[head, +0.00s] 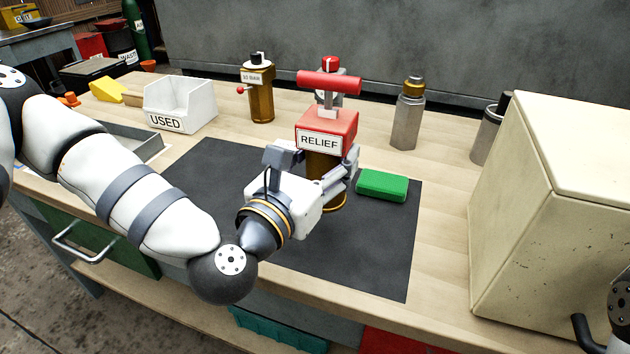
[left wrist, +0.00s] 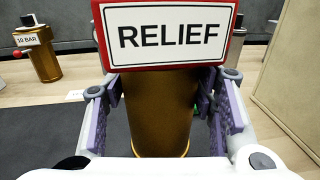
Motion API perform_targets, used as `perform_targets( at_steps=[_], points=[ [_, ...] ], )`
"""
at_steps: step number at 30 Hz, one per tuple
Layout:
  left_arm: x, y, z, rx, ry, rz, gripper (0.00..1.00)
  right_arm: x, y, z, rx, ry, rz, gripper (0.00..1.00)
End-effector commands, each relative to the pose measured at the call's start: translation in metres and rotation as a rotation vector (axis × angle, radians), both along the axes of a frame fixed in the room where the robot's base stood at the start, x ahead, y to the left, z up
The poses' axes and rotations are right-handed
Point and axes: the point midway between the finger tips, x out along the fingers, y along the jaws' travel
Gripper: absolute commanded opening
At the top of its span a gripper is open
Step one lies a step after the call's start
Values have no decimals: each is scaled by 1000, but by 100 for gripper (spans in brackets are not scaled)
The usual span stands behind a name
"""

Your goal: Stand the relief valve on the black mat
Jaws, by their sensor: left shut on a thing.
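The relief valve (head: 327,130) has a red head with a RELIEF label, a red T-handle on top and a brass body. It is upright over the black mat (head: 378,258), towards its back part; I cannot tell whether its base touches the mat. My left gripper (head: 333,182) is shut on the brass body, with a finger on each side. In the left wrist view the brass body (left wrist: 160,110) shows between the two fingers, below the label. Of my right arm only a part shows at the right edge; its gripper is out of view.
A green block (head: 382,186) lies on the mat just right of the valve. A 10 BAR valve (head: 260,92), a white USED bin (head: 181,104) and a grey bottle-like part (head: 408,115) stand behind. A large cream box (head: 560,210) blocks the right. The mat's front right is clear.

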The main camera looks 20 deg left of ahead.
Motion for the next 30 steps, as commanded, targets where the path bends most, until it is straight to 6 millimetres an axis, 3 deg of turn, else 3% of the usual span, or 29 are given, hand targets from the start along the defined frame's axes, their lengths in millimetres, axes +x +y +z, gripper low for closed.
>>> perform_targets(
  at_steps=[8,15,25,26,28,30],
  points=[
    [14,17,-24,-2,-6,1,0,-3,0,-4,0,11,1,40],
    [16,20,-62,-1,-2,-1,0,-9,0,-11,0,30,1,40],
    [16,20,-65,-3,-5,-1,0,-11,0,-13,0,36,1,40],
    [16,20,-65,-1,-2,-1,56,-11,0,-12,0,35,1,40],
    [16,20,-64,-1,-2,-1,71,-10,0,-12,0,34,1,40],
    [16,20,-64,-2,-3,-1,71,-10,0,-12,0,33,1,40]
  ],
)
